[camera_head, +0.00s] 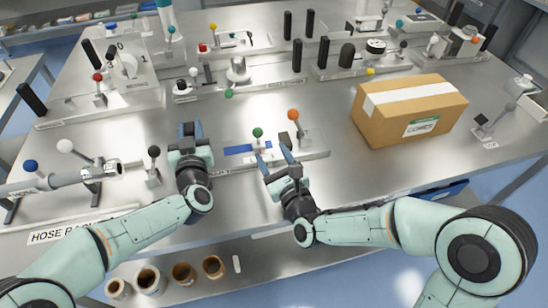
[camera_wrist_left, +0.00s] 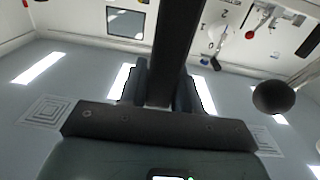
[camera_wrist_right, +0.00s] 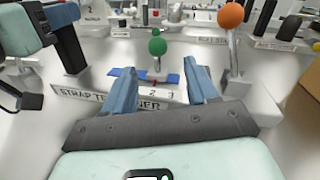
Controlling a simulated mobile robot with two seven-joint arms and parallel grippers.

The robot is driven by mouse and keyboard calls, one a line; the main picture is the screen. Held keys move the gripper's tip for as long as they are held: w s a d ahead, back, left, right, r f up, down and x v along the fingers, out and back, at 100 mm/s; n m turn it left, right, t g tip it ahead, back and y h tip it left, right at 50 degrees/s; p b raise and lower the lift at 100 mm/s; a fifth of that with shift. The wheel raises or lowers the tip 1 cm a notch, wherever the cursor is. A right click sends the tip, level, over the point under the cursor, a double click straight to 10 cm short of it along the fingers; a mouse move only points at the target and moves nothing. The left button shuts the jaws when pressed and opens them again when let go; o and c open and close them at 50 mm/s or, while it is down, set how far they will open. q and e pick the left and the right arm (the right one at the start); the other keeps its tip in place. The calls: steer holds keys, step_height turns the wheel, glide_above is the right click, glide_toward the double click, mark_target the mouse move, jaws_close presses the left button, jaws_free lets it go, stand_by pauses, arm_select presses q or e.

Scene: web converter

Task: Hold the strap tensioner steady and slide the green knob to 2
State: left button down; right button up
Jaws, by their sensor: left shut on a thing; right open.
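The strap tensioner base (camera_wrist_right: 75,94) lies on the bench, with its label partly hidden by my right gripper. Its green knob (camera_wrist_right: 157,46) stands on a short stem over a blue strap (camera_wrist_right: 118,72); the knob also shows in the head view (camera_head: 258,132). Digits 2 and 3 show below the slider; its exact setting is unclear. My left gripper (camera_head: 190,131) is shut on the black post (camera_wrist_left: 178,45) at the tensioner's left end. My right gripper (camera_wrist_right: 157,72) is open and empty, its fingers on either side of the knob's stem in the picture, nearer the camera; contact is not visible.
An orange-knobbed lever (camera_head: 293,115) stands just right of the green knob. A cardboard box (camera_head: 408,112) sits further right. A black-knobbed lever (camera_head: 153,153) and the hose rack (camera_head: 75,176) are left of my left gripper. Other fixtures stand behind.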

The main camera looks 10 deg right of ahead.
arm_select(q)
steer(key=shift+a+f, duration=0.1)
steer(key=shift+f, duration=0.65)
steer(key=shift+r, duration=0.35)
steer(key=c, duration=0.7)
jaws_free()
steer(key=shift+r, duration=0.2)
steer(key=shift+r, duration=0.1)
steer(key=shift+s, duration=0.1)
steer(key=s, duration=1.1)
steer(key=shift+s+a, duration=0.15)
steer(key=shift+s, duration=0.25)
